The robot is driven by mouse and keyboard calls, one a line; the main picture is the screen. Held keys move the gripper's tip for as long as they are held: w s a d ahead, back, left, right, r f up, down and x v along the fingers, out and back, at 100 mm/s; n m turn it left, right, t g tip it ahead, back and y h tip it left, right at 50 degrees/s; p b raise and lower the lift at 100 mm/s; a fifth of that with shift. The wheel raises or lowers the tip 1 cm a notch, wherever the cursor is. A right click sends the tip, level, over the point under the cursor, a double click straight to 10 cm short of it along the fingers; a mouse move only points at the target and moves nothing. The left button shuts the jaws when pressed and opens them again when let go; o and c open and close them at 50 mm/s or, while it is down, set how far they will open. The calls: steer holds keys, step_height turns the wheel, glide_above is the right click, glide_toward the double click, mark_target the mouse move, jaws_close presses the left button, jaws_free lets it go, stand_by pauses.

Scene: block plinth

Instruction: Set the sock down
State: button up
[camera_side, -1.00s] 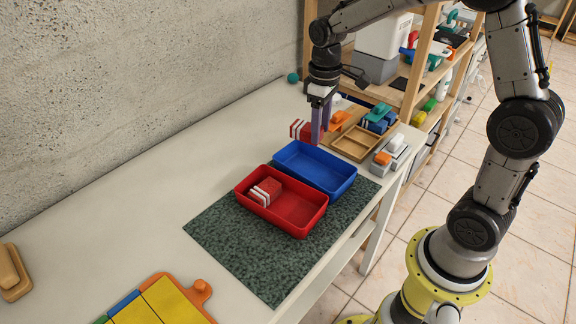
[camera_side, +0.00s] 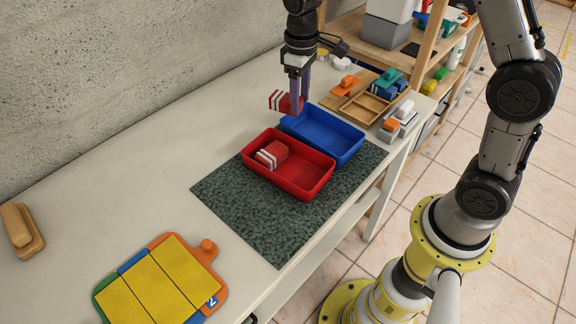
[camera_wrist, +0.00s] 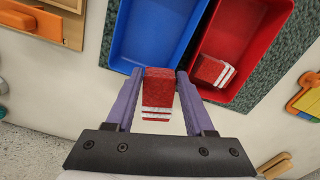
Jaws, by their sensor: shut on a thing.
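My gripper (camera_side: 298,104) is shut on a red sock (camera_side: 281,101) with white stripes. In the wrist view the sock (camera_wrist: 158,90) sits between the purple fingers, its white-striped end nearest the palm. The gripper holds it in the air near the wall-side edge of the blue bin (camera_side: 338,154). A second red sock (camera_side: 270,154) with white stripes lies in the red bin (camera_side: 309,190), at its left end. It also shows in the wrist view (camera_wrist: 209,70). The blue bin (camera_wrist: 125,45) looks empty in the part that shows.
Both bins stand side by side on a dark green speckled mat (camera_side: 244,218). A wooden tray (camera_side: 362,108) and small coloured items stand beyond the blue bin. A yellow-panelled board (camera_side: 153,290) lies at the front left. The white table (camera_side: 150,170) is clear along the wall.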

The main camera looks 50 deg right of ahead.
steer(key=s+a+r+n, duration=0.25)
steer(key=s+n, duration=0.45)
steer(key=s, duration=0.5)
steer(key=s+a+r+n, duration=0.1)
steer(key=s+r+n, duration=0.2)
steer(key=s+n, duration=0.7)
steer(key=w+f, duration=0.1)
steer(key=w, duration=0.1)
steer(key=w+a+f+m, duration=0.1)
steer(key=w+f, duration=0.1)
steer(key=w, duration=0.1)
steer(key=w+a+f+m, duration=0.1)
steer(key=w, duration=0.1)
steer(key=shift+w+f, duration=0.25)
steer(key=shift+w, duration=0.05)
glide_above(313, 171)
steer(key=f, duration=0.4)
steer(key=shift+s+f, duration=0.25)
steer(key=shift+f, duration=0.15)
steer(key=shift+w+f, duration=0.15)
steer(key=shift+f, duration=0.75)
steer(key=shift+w+f, duration=0.1)
steer(key=shift+f, duration=0.8)
steer(key=shift+f, duration=0.15)
steer(key=o, duration=1)
steer(key=shift+o, duration=0.2)
